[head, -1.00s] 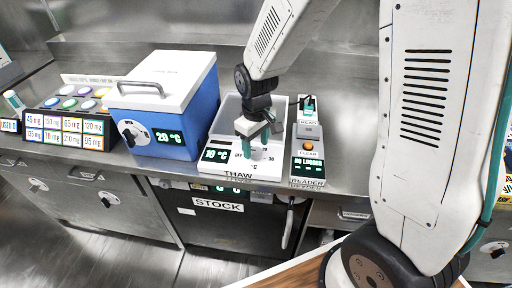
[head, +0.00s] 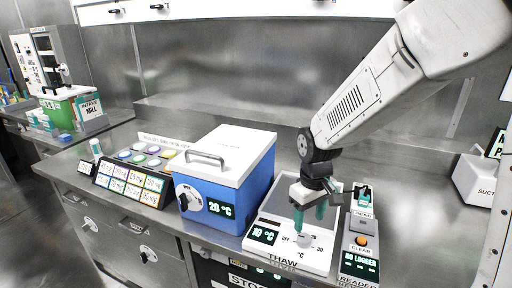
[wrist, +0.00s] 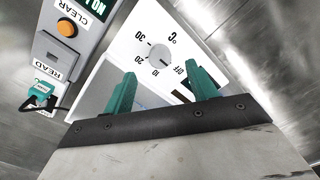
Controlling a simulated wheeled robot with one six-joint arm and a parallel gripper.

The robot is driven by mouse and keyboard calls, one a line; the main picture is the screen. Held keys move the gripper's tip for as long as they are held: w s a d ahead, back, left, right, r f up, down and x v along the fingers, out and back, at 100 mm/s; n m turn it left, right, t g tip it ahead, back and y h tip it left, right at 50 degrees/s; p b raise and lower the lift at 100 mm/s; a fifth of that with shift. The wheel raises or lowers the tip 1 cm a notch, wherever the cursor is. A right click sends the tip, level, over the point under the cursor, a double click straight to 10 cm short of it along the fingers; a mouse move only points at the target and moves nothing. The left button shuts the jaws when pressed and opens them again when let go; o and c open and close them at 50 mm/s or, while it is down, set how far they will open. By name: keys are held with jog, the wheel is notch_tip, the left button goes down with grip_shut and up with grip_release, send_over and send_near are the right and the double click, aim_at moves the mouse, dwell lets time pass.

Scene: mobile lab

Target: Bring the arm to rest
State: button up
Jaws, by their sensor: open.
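My gripper (head: 310,212) hangs above the white THAW unit (head: 319,262) on the steel counter, with its two teal fingers pointing down. In the wrist view my gripper (wrist: 163,90) has its fingers spread apart with nothing between them. The THAW unit's round dial (wrist: 158,54) shows just beyond the fingertips, and I cannot tell whether they touch it. The unit's display (head: 264,235) reads 10 °C.
The READER box (head: 361,240) with an orange button stands just right of the THAW unit. A blue box with a white lid (head: 232,170), reading 20 °C, stands to its left. A SUCTION device (head: 480,178) is at the right.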

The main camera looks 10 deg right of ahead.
jog(key=s+d+r+m+t, duration=0.1)
jog(key=s+d+r+m, duration=0.1)
jog(key=s+r, duration=0.5)
jog(key=s+d+r+m, duration=0.3)
jog(key=s+r, duration=0.5)
jog(key=s, duration=0.7)
jog(key=shift+s+d+t, duration=0.15)
jog(key=shift+d+t, duration=0.25)
jog(key=shift+d, duration=0.2)
dwell(1.2)
